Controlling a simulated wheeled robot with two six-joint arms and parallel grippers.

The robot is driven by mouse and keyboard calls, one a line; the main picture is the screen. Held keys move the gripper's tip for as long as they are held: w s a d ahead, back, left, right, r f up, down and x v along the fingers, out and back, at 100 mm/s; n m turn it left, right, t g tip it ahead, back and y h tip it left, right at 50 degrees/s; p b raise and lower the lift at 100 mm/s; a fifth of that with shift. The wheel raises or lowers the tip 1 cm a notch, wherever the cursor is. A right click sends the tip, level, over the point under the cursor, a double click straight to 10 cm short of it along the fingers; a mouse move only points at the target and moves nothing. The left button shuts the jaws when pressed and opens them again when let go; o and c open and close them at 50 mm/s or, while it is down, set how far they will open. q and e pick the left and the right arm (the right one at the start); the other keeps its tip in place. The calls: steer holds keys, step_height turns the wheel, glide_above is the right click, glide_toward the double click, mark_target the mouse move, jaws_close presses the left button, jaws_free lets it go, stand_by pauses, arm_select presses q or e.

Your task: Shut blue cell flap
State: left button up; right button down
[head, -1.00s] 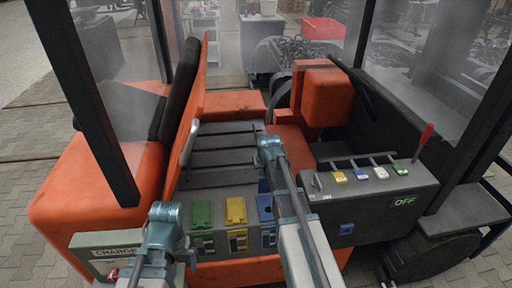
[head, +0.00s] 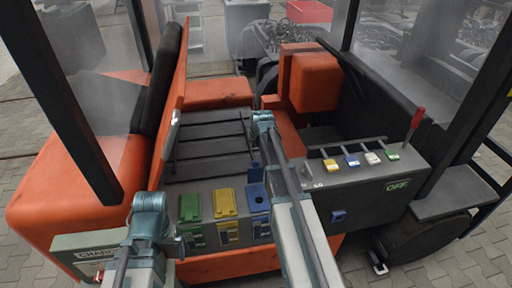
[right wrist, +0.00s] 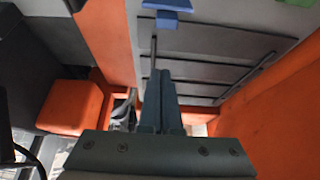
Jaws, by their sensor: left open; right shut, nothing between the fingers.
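The blue cell flap (head: 256,173) stands raised at the back of the blue cell (head: 258,198), the rightmost of three coloured cells on the grey battery box. The flap also shows at the top edge of the right wrist view (right wrist: 168,18). My right gripper (head: 262,119) is shut and empty, beyond the flap, over the dark slatted deck. Its closed fingers (right wrist: 158,90) show apart from the flap in the right wrist view. My left gripper (head: 150,204) is open and empty, left of the green cell; its fingers are hard to make out.
The green cell (head: 191,206) and yellow cell (head: 225,202) have their flaps down. A grey console (head: 375,185) with small coloured switches, a red lever (head: 417,122) and an OFF display stands to the right. A dark seat back (head: 160,80) and cab posts flank the deck.

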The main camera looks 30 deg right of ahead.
mark_target(255, 172)
steer(key=a+b+x, duration=0.1)
steer(key=b+x, duration=0.4)
steer(key=x, duration=0.1)
steer(key=s, duration=0.4)
steer(key=shift+f, duration=0.4)
steer(key=shift+w, duration=0.15)
steer(key=shift+f, duration=0.1)
